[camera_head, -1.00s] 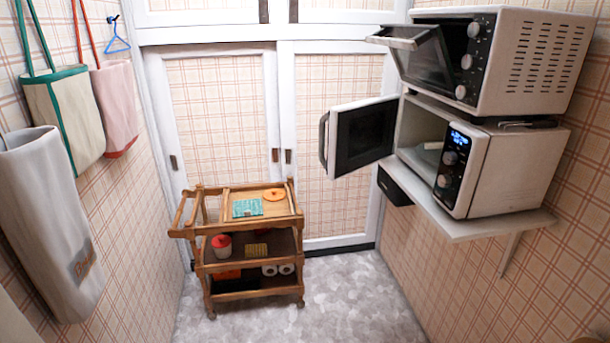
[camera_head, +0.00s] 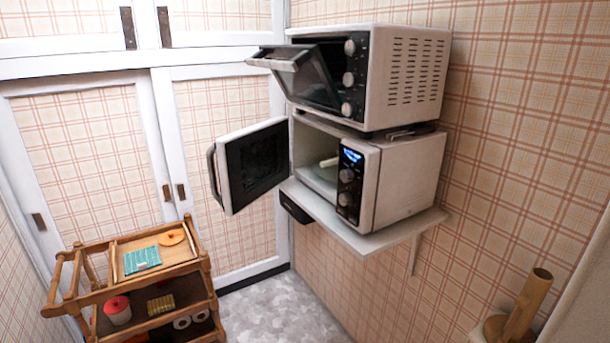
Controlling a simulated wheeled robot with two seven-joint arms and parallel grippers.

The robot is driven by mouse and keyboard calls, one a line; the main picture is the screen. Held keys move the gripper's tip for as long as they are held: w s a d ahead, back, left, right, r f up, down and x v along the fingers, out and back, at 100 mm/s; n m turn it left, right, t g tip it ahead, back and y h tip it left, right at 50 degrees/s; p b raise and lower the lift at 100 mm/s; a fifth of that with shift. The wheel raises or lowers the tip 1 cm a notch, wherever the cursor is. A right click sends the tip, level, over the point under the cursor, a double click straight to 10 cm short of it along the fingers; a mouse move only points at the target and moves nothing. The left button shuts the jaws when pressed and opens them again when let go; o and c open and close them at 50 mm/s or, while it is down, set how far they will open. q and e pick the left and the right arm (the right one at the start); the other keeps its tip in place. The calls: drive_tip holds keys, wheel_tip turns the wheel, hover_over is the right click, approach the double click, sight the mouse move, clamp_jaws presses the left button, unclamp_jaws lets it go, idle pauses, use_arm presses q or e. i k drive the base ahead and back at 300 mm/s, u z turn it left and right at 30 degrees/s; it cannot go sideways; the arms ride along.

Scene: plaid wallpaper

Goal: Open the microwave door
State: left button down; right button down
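The white microwave (camera_head: 405,181) stands on a wall shelf in the middle right of the head view. Its door (camera_head: 252,162) is swung wide open to the left, with the dark window facing me and a dark handle (camera_head: 214,174) at its far left edge. The microwave's inside (camera_head: 318,160) is visible, with a pale item in it. A lit blue display and knobs show on its front panel. Neither of my grippers is in view.
A toaster oven (camera_head: 415,80) with its door (camera_head: 298,74) tilted open sits on top of the microwave. The white shelf (camera_head: 365,240) juts from the plaid wall. A wooden cart (camera_head: 190,262) stands lower left. Grey floor (camera_head: 275,312) is free below the shelf.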

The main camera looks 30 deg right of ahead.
sight(259, 175)
drive_tip(key=z, duration=0.3)
drive_tip(key=i, duration=1.25)
drive_tip(key=u, duration=0.55)
drive_tip(key=k, duration=0.2)
drive_tip(key=z, duration=0.15)
